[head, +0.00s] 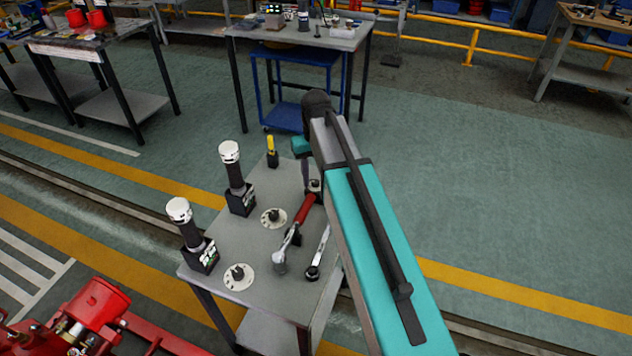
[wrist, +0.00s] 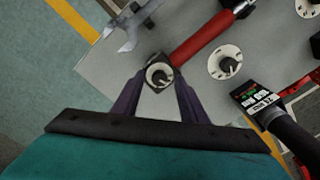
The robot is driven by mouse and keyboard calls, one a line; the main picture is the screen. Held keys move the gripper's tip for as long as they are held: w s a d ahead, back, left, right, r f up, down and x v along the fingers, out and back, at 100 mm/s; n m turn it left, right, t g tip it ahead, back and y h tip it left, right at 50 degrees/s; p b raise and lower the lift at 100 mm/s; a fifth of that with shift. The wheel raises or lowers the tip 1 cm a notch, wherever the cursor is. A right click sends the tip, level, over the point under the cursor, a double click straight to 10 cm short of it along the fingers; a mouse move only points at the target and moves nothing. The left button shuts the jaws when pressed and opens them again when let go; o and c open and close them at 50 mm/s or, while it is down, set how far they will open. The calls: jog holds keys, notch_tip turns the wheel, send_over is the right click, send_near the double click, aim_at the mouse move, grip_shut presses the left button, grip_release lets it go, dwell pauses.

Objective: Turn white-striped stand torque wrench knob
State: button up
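The two purple fingers stand apart, one on each side of the dial. I see no clear contact with the knob.
Two more dial knobs (head: 273,217) (head: 239,276) sit on the grey table (head: 222,262). A second wrench stand (head: 203,256) is at the left edge. A red-handled ratchet (head: 304,209) and a steel spanner (head: 318,252) lie close by. A yellow-handled tool (head: 271,150) stands at the back.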

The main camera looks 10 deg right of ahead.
jog(key=shift+f, duration=0.5)
grip_shut()
jog(key=shift+m, duration=1.6)
jog(key=shift+m+p, duration=0.55)
jog(key=shift+m, duration=1.25)
